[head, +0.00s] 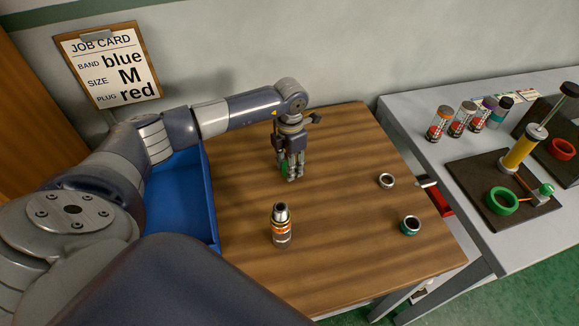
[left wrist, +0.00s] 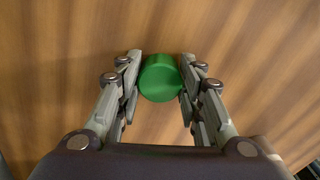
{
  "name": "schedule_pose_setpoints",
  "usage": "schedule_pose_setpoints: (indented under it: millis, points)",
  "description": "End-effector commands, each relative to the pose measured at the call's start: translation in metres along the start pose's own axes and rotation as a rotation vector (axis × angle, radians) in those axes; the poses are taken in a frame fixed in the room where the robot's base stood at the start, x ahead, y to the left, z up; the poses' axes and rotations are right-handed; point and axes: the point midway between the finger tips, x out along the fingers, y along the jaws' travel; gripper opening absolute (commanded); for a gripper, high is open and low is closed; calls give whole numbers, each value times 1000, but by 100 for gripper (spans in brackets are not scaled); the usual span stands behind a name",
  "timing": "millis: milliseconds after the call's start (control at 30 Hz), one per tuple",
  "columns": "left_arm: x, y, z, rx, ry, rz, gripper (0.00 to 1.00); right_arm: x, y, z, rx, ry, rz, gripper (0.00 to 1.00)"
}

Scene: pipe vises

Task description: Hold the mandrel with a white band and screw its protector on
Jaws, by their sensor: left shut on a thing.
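A single upright mandrel (head: 281,228) stands on the wooden table, with a dark open top, a metal collar and an orange-and-white label. I cannot tell whether it has a white band. My left gripper (head: 290,174) points down over the table, behind the mandrel and apart from it. It is shut on a green round cap (head: 285,168), which sits between the two fingers in the left wrist view (left wrist: 160,78). I cannot tell whether this cap is the protector. My right gripper is not in view.
A blue bin (head: 186,200) is at the left. The grey bench (head: 415,113) holds several banded cylinders (head: 440,124) and a board with a green ring (head: 502,201). A job card (head: 110,65) hangs behind.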

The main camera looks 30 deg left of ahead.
Motion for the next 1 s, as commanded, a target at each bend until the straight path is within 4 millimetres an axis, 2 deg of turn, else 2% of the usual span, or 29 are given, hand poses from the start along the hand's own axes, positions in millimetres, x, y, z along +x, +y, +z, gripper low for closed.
schedule_pose_setpoints:
  millis: [267, 467, 667, 1000]
  points:
    - [-8, 0, 1, 1, -3, 1, 21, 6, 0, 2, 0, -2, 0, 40]
    - [-31, 1, 1, 1, -5, 3, 21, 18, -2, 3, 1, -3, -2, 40]
    - [-35, -41, 2, 8, -3, -2, 21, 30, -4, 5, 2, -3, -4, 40]
    - [-44, -126, 5, 6, -3, 0, 21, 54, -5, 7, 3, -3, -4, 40]
